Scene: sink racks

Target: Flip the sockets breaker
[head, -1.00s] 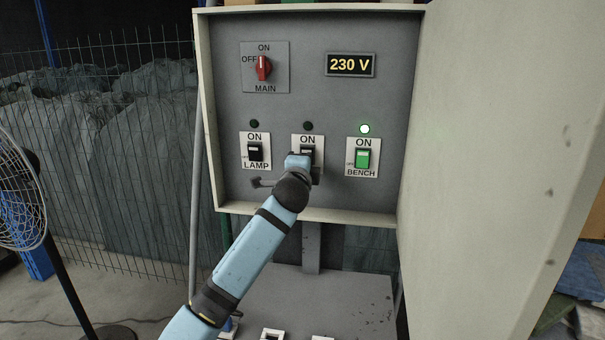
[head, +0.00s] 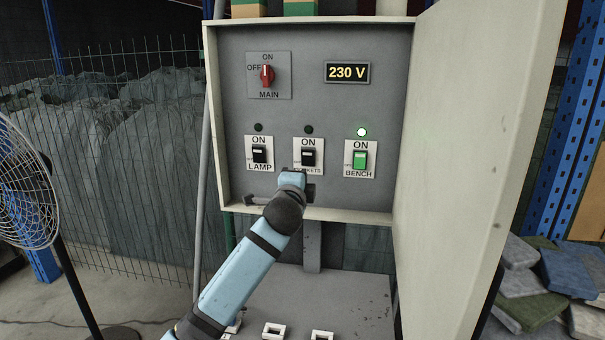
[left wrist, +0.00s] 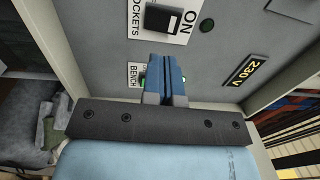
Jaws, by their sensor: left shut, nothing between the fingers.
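The sockets breaker (head: 308,157) is a black rocker on a white plate, in the middle of the lower row of the open panel. Its indicator (head: 308,129) is dark. It also shows at the top of the left wrist view (left wrist: 163,18). My left gripper (head: 296,176) is just below the rocker and covers part of the plate's label. In the left wrist view its blue fingers (left wrist: 165,72) are together and empty, apart from the rocker in the picture. Whether they touch the panel cannot be told. My right gripper is not in view.
The lamp breaker (head: 259,155) at left has a dark indicator. The bench breaker (head: 360,159) at right is green, its indicator lit. Above are the red main switch (head: 267,76) and a 230 V display (head: 347,72). The open cabinet door (head: 455,170) bounds the right; a fan (head: 22,195) stands left.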

